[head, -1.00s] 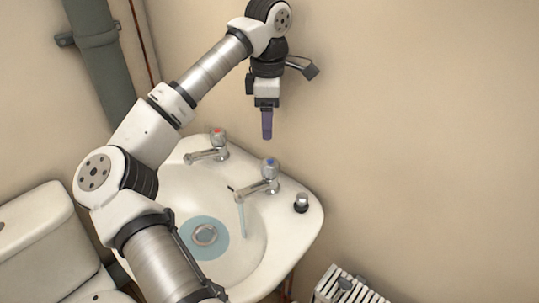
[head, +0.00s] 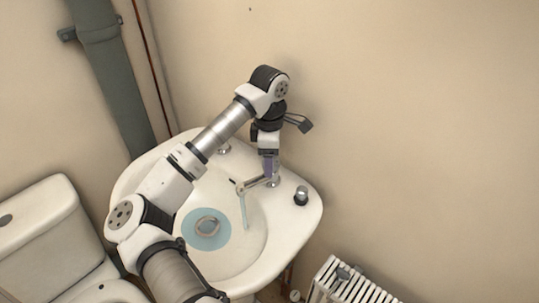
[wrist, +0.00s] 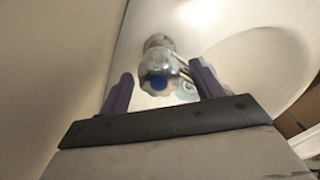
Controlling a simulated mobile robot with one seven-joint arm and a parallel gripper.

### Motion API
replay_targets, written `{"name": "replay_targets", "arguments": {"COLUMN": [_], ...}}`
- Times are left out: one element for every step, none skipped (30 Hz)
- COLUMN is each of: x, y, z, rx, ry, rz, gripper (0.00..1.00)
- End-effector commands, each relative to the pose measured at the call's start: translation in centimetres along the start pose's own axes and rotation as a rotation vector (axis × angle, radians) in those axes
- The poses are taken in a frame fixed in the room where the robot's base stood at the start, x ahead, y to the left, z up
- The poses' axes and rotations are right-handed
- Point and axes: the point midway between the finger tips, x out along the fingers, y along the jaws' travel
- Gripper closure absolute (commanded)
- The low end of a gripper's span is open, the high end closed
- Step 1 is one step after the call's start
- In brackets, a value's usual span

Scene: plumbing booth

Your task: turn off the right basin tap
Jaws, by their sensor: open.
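The right basin tap (head: 258,182) is chrome, and a thin stream of water (head: 243,212) runs from its spout into the basin (head: 262,247). In the wrist view its blue-centred handle (wrist: 158,81) shows between the two purple fingers. My gripper (head: 269,176) points down over this tap, with its fingers hiding the handle in the head view. In the wrist view my gripper (wrist: 161,74) is open, one finger on each side of the handle. I cannot tell whether the fingers touch it.
The left tap (head: 224,149) is mostly hidden by my arm. A small dark-based chrome item (head: 301,196) stands on the basin's right rim. A toilet (head: 45,235) is at left, a radiator (head: 350,285) at lower right. The wall stands close behind the taps.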

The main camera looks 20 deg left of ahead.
Motion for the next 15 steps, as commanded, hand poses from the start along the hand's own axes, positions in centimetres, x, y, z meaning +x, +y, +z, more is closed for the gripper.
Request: {"name": "replay_targets", "arguments": {"x": [0.03,0.03,0.02,0.02,0.01,0.01,0.01,0.0,0.0,0.0,-0.01,-0.01,-0.01,-0.01,-0.02], "y": [0.0,0.0,0.0,0.0,0.0,0.0,0.0,0.0,0.0,0.0,0.0,0.0,0.0,0.0,0.0], "z": [0.0,0.0,-0.01,0.0,0.0,-0.01,0.0,0.0,0.0,0.0,0.0,0.0,0.0,0.0,0.0], "rx": [0.0,0.0,0.0,0.0,0.0,0.0,0.0,0.0,0.0,0.0,0.0,0.0,0.0,0.0,0.0], "ry": [0.0,0.0,0.0,0.0,0.0,0.0,0.0,0.0,0.0,0.0,0.0,0.0,0.0,0.0,0.0], "rz": [0.0,0.0,0.0,0.0,0.0,0.0,0.0,0.0,0.0,0.0,0.0,0.0,0.0,-0.001,-0.001], "gripper": [0.35,0.35,0.35,0.35,0.35,0.39,0.43,0.47,0.52,0.56,0.6,0.65,0.69,0.73,0.78]}}
